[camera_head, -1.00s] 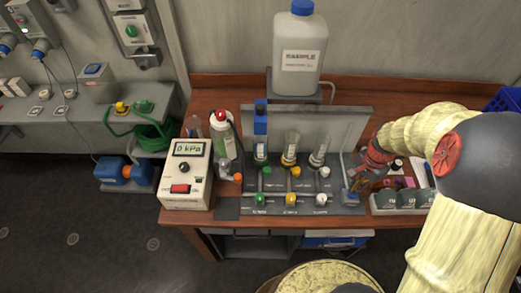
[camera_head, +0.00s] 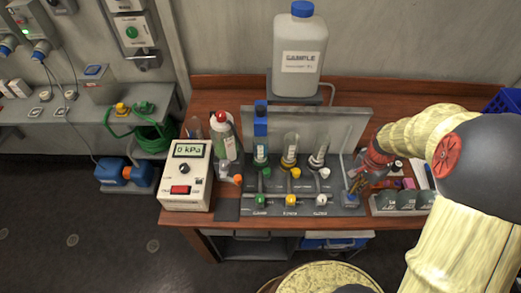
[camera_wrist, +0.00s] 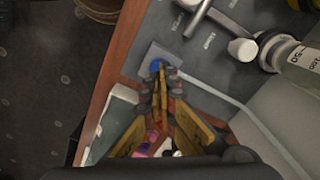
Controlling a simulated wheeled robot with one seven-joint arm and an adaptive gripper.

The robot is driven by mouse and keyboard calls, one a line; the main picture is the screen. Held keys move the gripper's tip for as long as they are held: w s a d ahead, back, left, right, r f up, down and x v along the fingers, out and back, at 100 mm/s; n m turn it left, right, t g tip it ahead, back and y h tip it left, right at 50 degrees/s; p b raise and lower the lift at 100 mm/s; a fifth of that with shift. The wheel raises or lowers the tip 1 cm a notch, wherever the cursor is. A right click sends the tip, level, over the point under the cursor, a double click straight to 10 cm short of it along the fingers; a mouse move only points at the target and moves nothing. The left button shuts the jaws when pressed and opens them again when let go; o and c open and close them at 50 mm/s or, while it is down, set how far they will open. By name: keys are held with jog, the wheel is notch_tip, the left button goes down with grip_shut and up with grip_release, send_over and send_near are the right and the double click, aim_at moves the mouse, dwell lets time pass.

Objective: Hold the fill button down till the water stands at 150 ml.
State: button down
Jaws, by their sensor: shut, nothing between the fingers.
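The blue button (camera_wrist: 156,66) sits on a small grey block at the panel's right end; the block (camera_head: 350,199) also shows in the head view. My gripper (camera_wrist: 160,72) is shut and empty, with its fingertips at the button. I cannot tell whether they press it or hover just above; the tips partly hide it. The gripper shows in the head view (camera_head: 355,187) beside the block. Clear vessels, a left one (camera_head: 261,150), a middle one (camera_head: 290,150) and a right one (camera_head: 318,150), stand along the panel. Their water levels are too small to read.
Green, yellow and white valve knobs (camera_head: 292,200) line the panel. A meter (camera_head: 187,175) reading 0 kPa stands left. A sample jug (camera_head: 300,55) stands behind. A grey tray (camera_head: 395,204) lies right of the button. A pale tube (camera_wrist: 245,110) runs from the block.

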aim_at(352, 195)
jog(key=shift+f, duration=0.1)
jog(key=shift+f+b, duration=0.85)
jog(key=shift+f, duration=0.45)
jog(key=shift+s+f, duration=0.15)
dwell(1.5)
jog(key=shift+r+p, duration=0.95)
jog(key=shift+r, duration=0.3)
jog(key=shift+r+p, duration=1.9)
jog(key=shift+r, duration=0.65)
